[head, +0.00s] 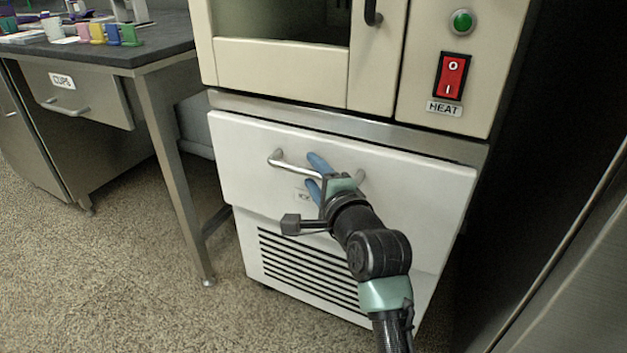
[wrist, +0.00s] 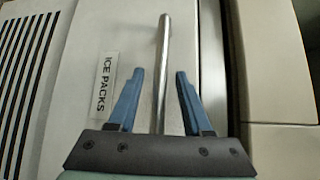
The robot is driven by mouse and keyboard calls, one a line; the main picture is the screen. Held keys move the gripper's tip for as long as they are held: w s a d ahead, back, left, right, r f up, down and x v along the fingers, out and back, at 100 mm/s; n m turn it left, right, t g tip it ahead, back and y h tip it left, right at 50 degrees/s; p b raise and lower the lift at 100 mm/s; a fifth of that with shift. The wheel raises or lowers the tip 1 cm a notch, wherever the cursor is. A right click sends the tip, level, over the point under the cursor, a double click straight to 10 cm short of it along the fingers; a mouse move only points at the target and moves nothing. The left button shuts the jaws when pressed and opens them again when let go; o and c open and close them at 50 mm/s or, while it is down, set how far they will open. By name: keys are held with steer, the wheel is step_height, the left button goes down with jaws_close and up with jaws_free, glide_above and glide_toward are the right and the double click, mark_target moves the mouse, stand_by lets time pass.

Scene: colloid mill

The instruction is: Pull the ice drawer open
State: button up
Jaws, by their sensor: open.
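The ice drawer (head: 240,185) is a white front panel below a cream cabinet. It appears closed or nearly so; I cannot tell exactly. A metal bar handle (head: 290,165) runs across its upper part. In the wrist view the bar handle (wrist: 163,65) stands upright in the picture and runs down between my fingers. My gripper (head: 316,175) is open, with its blue fingers on either side of the bar. In the wrist view my gripper (wrist: 160,75) shows a gap between each fingertip and the bar. A label reading "ICE PACKS" (wrist: 105,83) is on the drawer front beside the handle.
A cream cabinet with a red HEAT switch (head: 452,76) and a green button (head: 462,21) is above the drawer. A dark-topped table (head: 150,47) with a CUPS drawer (head: 78,92) stands at left. A metal panel (head: 570,250) is at right. Floor (head: 130,280) at front left is clear.

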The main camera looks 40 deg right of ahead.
steer(key=shift+w+d, duration=0.1)
steer(key=shift+w, duration=0.1)
jaws_close()
stand_by(1.4)
